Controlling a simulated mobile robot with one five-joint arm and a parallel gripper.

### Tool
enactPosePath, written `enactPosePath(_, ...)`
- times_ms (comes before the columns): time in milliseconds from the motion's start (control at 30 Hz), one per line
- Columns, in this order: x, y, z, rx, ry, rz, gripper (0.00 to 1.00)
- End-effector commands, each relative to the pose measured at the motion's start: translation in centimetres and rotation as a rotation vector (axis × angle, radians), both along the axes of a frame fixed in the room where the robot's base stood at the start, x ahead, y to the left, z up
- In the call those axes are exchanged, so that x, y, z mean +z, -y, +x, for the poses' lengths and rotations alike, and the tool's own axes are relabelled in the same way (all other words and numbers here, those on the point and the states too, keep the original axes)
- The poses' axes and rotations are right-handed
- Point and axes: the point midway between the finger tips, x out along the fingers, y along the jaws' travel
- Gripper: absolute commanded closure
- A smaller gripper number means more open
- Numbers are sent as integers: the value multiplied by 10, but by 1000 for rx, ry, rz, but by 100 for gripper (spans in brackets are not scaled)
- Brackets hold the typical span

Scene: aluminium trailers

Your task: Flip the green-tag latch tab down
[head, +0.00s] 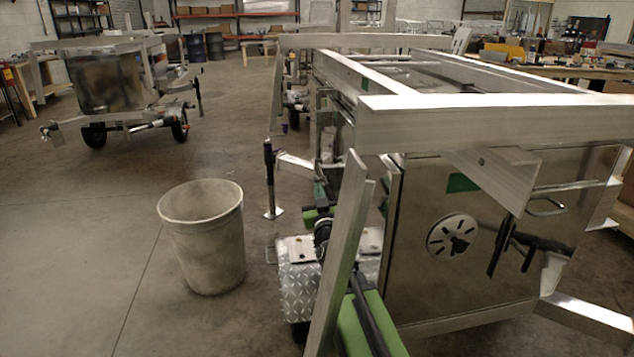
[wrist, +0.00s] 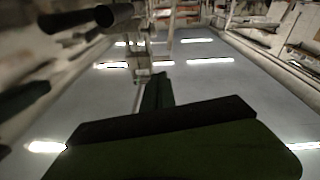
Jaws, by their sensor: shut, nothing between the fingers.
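A flat green tag (head: 460,183) shows on the shiny metal front panel of the near trailer (head: 420,275), under its top frame rail. I cannot clearly make out a latch tab beside it. Dark narrow shapes (head: 500,245) show on the panel to the right; I cannot tell whether they are parts or reflections. In the wrist view my gripper (wrist: 158,88) is shut and empty, pointing away past my green and dark arm parts. No green tag or latch is seen in that view. In the head view I cannot make out the fingertips.
A slanted metal post (head: 340,255) stands in front of the panel's left side. A handle (head: 545,206) and a round slotted vent (head: 452,235) are on the panel. A grey bin (head: 203,238) stands left of the trailer. Open floor lies further left, before another trailer (head: 108,80).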

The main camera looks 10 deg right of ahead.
Motion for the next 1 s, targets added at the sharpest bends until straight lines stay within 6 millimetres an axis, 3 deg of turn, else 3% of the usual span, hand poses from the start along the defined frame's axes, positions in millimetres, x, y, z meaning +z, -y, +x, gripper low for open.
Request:
enactPosePath(167, 4, 1, 21, 0, -1, 0, 100)
enactPosePath(567, 18, 5, 107, -1, -1, 0, 100)
enactPosePath(600, -2, 7, 105, -1, -2, 0, 100)
enactPosePath(700, -15, 9, 110, -1, -2, -1, 100)
enactPosePath(1000, -21, 12, 114, -1, -2, 0, 100)
